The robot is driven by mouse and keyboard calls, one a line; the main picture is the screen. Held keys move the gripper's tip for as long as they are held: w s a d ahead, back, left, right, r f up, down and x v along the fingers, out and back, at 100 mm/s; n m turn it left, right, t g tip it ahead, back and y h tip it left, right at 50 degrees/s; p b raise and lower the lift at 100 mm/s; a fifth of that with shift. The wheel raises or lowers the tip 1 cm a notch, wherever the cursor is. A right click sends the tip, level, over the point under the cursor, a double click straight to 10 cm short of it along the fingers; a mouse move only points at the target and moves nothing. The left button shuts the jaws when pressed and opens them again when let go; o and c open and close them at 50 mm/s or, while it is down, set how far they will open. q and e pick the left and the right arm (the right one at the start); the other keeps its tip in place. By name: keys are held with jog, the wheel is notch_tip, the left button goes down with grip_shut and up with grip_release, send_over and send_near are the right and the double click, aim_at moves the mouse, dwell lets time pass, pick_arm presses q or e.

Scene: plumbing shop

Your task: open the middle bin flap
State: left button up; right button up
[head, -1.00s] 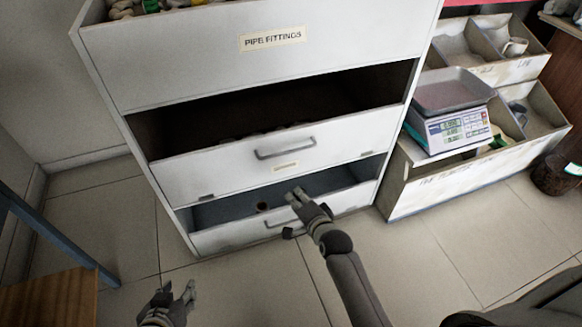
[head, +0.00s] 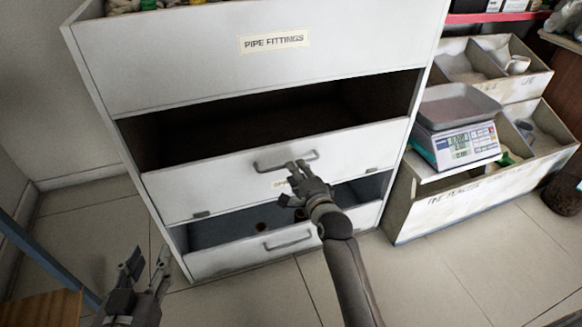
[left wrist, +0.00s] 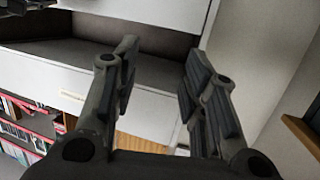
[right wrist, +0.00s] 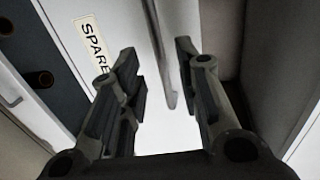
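The middle bin flap (head: 225,177) is a white panel on the cabinet, with a dark opening above it. Its grey bar handle (head: 268,166) is near its upper edge. My right gripper (head: 296,166) is at this handle, its fingertips overlapping the bar in the head view. In the right wrist view the handle (right wrist: 161,55) runs between the open fingers (right wrist: 158,75), beside a label reading "SPARE" (right wrist: 93,45); contact cannot be told. My left gripper (head: 148,262) is open and empty, low and left in front of the cabinet; its spread fingers show in the left wrist view (left wrist: 158,70).
The top panel reads "PIPE FITTINGS" (head: 274,41). The lower flap (head: 235,258) has its own handle and an opening above it with round brown items. A scale (head: 458,130) stands on white bins at the right. A blue frame (head: 45,245) is at the left. Tiled floor is clear in front.

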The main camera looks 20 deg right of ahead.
pick_arm(q)
notch_tip(320, 180, up, 9)
jog(key=d+t+h+b, duration=0.1)
jog(key=t, duration=0.4)
jog(key=shift+w+d+h+b, duration=0.2)
jog(key=shift+h+b, duration=0.1)
jog(key=shift+b, duration=0.05)
pick_arm(e)
jog(key=shift+x, duration=2.7)
pick_arm(q)
jog(key=shift+f, duration=0.1)
pick_arm(e)
grip_shut()
